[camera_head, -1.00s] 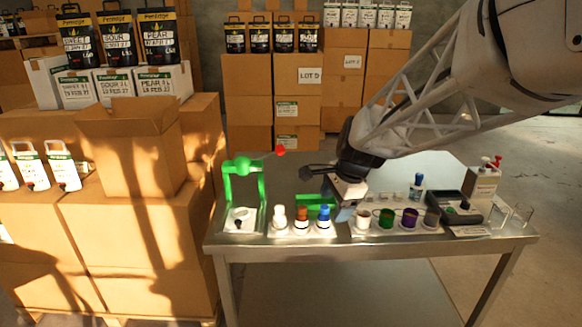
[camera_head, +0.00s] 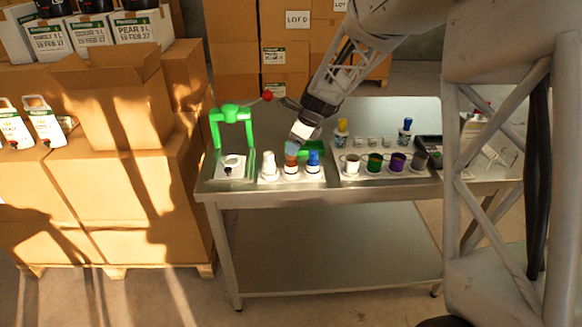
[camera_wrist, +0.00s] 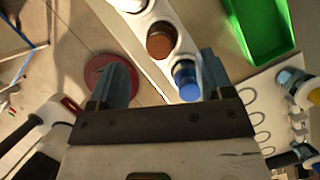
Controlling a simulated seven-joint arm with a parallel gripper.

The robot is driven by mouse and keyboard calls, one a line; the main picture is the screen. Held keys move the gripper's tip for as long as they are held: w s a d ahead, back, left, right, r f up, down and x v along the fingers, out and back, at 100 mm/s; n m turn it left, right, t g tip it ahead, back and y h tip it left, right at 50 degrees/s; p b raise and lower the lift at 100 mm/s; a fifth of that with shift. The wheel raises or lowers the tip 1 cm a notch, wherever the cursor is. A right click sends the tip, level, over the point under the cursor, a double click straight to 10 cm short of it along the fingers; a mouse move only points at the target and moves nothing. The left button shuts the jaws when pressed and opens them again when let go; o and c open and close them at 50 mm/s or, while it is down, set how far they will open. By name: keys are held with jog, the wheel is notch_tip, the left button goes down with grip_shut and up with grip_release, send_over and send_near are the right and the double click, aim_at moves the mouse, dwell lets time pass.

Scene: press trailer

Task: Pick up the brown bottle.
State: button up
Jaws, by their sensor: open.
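The brown bottle (camera_head: 291,168) stands upright in a white holder between a white bottle (camera_head: 268,166) and a blue bottle (camera_head: 313,162). My gripper (camera_head: 292,146) is right above and at the brown bottle's top in the head view, partly covering it. In the wrist view the open fingers (camera_wrist: 163,62) point toward the row. The brown bottle's round top (camera_wrist: 160,41) lies ahead, between the finger lines. The blue bottle (camera_wrist: 186,80) is close beside the right finger. The white bottle (camera_wrist: 128,4) is at the top edge. Contact cannot be told.
A green press (camera_head: 231,115) with a red-knobbed lever stands left on the steel table (camera_head: 320,191). A green tray (camera_head: 312,148) lies behind the bottles. Several coloured cups (camera_head: 375,162) stand to the right, with two dropper bottles (camera_head: 342,133) behind. Cardboard boxes (camera_head: 120,205) stack at left.

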aim_at(290, 159)
jog(key=shift+x, duration=1.3)
jog(key=shift+d+x, duration=0.15)
jog(key=shift+x, duration=1.15)
jog(key=shift+d+x, duration=0.15)
jog(key=shift+x, duration=1.15)
jog(key=shift+s+f, duration=0.1)
jog(key=shift+s, duration=0.05)
jog(key=c, duration=1.1)
